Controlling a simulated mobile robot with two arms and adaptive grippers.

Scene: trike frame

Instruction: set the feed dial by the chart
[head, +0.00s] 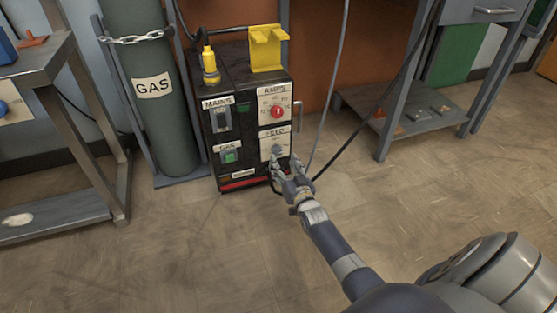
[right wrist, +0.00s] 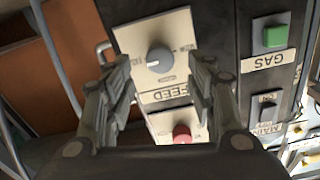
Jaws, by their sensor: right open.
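The feed dial (head: 277,150) is a small grey knob on a pale plate marked FEED, low on the front of the black welder box (head: 248,185). In the right wrist view the grey dial (right wrist: 160,58) sits on its plate, ahead of and between my fingers. My right gripper (head: 286,163) is open just in front of the dial; its fingers (right wrist: 160,75) stand apart on both sides, and I cannot tell whether they touch it. The red amps knob (head: 277,112) is above the dial. The chart is not seen in these frames. My left gripper is not in view.
The green GAS switch (head: 229,157) and MAINS switch (head: 222,118) are left of the dial. A chained gas cylinder (head: 150,100) stands left of the box. Cables hang at the right, near my arm. A steel bench (head: 400,130) stands right; the floor in front is clear.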

